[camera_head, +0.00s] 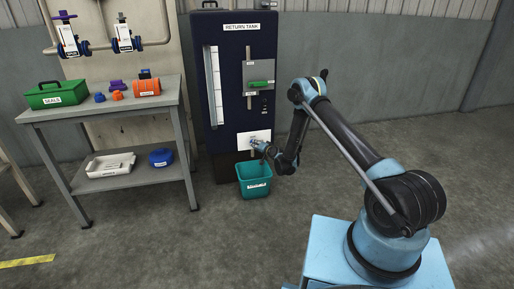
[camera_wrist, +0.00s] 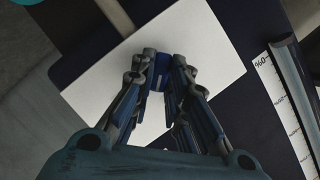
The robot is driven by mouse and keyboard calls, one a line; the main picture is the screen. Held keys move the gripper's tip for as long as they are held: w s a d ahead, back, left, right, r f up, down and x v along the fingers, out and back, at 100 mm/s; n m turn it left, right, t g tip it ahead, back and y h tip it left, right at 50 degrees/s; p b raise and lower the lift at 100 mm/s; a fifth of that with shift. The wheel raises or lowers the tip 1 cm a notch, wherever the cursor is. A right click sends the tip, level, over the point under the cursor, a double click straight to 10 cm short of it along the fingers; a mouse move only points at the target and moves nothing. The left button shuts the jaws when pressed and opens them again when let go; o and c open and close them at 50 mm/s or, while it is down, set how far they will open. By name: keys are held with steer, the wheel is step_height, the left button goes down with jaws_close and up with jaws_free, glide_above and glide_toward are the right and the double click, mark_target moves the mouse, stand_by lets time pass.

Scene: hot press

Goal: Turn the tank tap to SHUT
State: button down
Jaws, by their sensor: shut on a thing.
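The dark return tank (camera_head: 226,70) stands against the wall, with a white plate (camera_head: 241,137) low on its front. My gripper (camera_head: 255,145) is at this plate. In the wrist view my gripper (camera_wrist: 164,68) is shut on a small blue part in front of the white plate (camera_wrist: 215,45), which looks like the tap (camera_wrist: 158,77). Most of the tap is hidden by the fingers. I cannot read its position or any SHUT mark.
A teal bin (camera_head: 254,187) stands on the floor below the plate. A grey workbench (camera_head: 105,106) at the left holds a green SEALS box (camera_head: 58,95) and an orange part (camera_head: 146,88). A green-handled control (camera_head: 260,83) is higher on the tank. The floor at the right is clear.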

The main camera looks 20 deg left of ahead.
steer(key=n+h, duration=0.1)
steer(key=n, duration=0.1)
steer(key=n+t+h, duration=0.1)
steer(key=n, duration=0.1)
steer(key=n+h, duration=0.2)
steer(key=shift+a+r+n+t, duration=0.1)
steer(key=shift+a+n+t, duration=0.2)
steer(key=shift+a+t, duration=0.1)
steer(key=shift+d, duration=0.1)
stand_by(0.5)
steer(key=c, duration=1.7)
jaws_free()
steer(key=shift+w, duration=0.1)
steer(key=shift+o, duration=0.7)
